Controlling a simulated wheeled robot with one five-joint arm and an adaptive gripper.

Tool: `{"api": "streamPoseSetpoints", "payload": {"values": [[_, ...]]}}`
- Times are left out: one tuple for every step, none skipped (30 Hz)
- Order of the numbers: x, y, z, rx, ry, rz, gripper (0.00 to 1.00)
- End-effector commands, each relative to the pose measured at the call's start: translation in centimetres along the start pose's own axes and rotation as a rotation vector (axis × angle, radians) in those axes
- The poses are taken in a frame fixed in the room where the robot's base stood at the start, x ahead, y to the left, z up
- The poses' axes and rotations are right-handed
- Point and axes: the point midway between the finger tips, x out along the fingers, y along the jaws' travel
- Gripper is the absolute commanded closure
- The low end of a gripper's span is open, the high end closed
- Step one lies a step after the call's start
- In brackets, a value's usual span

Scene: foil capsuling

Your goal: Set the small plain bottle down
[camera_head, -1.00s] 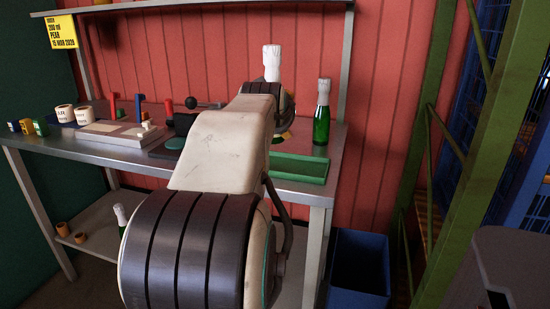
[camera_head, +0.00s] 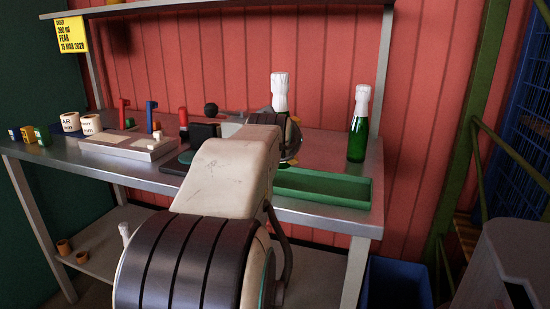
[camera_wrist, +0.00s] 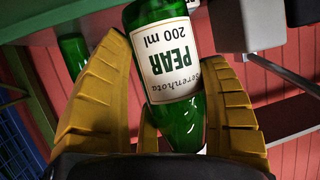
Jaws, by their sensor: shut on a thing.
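My gripper (camera_wrist: 166,60) is shut on a green bottle (camera_wrist: 180,115) in the wrist view, with yellow fingers on either side of it. The bottle has a white label reading PEAR, 200 ml, so it is not plain. In the head view its white foil-covered neck (camera_head: 280,90) rises upright above my gripper (camera_head: 290,140). My arm hides its lower part, and I cannot tell whether its base touches the bench. Another green bottle (camera_head: 358,135) with a white top stands upright at the bench's right end, apart from my gripper, with no label visible.
A green tray (camera_head: 335,188) lies along the front right of the metal bench (camera_head: 120,175). Label rolls (camera_head: 90,124), a pale board (camera_head: 125,146) and coloured-handled tools stand to the left. A blue bin (camera_head: 400,283) is below right.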

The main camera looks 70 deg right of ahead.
Motion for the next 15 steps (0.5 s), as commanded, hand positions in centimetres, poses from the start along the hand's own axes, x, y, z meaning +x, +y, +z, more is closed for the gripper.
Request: {"api": "streamPoseSetpoints", "payload": {"values": [[-0.1,0.1,-0.1,0.001,0.007,0.001,0.66],[-0.1,0.1,-0.1,0.001,0.007,0.001,0.66],[0.0,0.1,0.1,0.001,0.007,0.001,0.66],[0.0,0.1,0.2,0.001,0.006,0.001,0.66],[0.1,0.1,0.4,0.001,0.006,0.002,0.66],[0.2,0.1,0.7,0.002,0.006,0.002,0.66],[0.3,0.2,1.0,0.002,0.006,0.003,0.66],[0.3,0.2,1.3,0.003,0.006,0.004,0.66],[0.5,0.3,1.7,0.003,0.006,0.004,0.66],[0.6,0.3,2.0,0.004,0.006,0.005,0.66],[0.7,0.3,2.4,0.004,0.006,0.006,0.66],[0.8,0.4,2.8,0.005,0.005,0.007,0.66],[0.8,0.5,3.1,0.006,0.005,0.008,0.66],[0.9,0.5,3.4,0.006,0.005,0.008,0.66],[0.9,0.5,3.6,0.007,0.006,0.009,0.66]]}}
